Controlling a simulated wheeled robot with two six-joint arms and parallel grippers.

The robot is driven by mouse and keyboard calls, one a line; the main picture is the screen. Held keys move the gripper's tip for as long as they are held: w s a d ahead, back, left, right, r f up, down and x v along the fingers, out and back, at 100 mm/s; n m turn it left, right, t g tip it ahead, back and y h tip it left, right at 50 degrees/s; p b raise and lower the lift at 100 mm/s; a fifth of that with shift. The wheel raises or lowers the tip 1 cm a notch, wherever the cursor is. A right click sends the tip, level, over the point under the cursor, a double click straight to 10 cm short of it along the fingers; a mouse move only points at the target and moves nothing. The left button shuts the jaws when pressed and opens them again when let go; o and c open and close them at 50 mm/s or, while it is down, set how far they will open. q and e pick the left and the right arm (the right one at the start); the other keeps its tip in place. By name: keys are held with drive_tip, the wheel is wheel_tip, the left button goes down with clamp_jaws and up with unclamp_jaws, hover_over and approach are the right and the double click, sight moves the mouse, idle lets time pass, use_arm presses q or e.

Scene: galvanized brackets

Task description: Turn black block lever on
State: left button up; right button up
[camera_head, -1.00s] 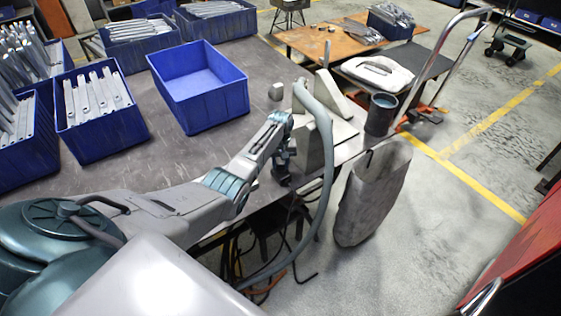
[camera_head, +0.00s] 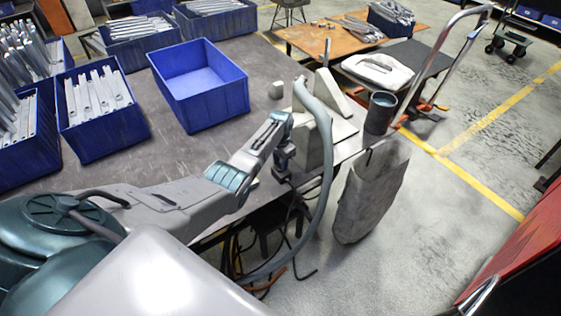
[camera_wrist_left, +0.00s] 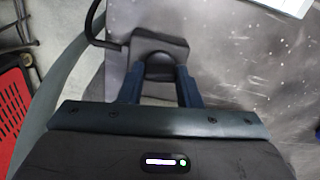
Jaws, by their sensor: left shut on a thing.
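The black block (camera_wrist_left: 158,42) lies ahead of my left gripper (camera_wrist_left: 160,74) in the left wrist view. Its rounded dark lever (camera_wrist_left: 159,64) sits between the two blue fingers, which are shut on it. In the head view my left gripper (camera_head: 284,158) reaches down at the table's front edge, and the small dark block (camera_head: 282,174) shows just below it. The gripper hides part of the block and lever there, so the lever's angle is hard to tell. My right gripper is in neither view.
A grey metal fixture (camera_head: 316,140) stands close right of the gripper. An empty blue crate (camera_head: 212,115) and crates of brackets (camera_head: 106,128) stand on the table (camera_head: 180,160). A dark cup (camera_head: 380,112) and a grey sack (camera_head: 368,195) are to the right. Cables hang below the edge.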

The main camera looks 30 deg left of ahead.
use_arm(q)
drive_tip(key=shift+m, duration=0.7)
drive_tip(key=o, duration=1)
drive_tip(key=shift+r, duration=0.1)
wheel_tip(320, 180, up, 11)
drive_tip(key=shift+f+b, duration=0.2)
drive_tip(key=shift+b, duration=0.25)
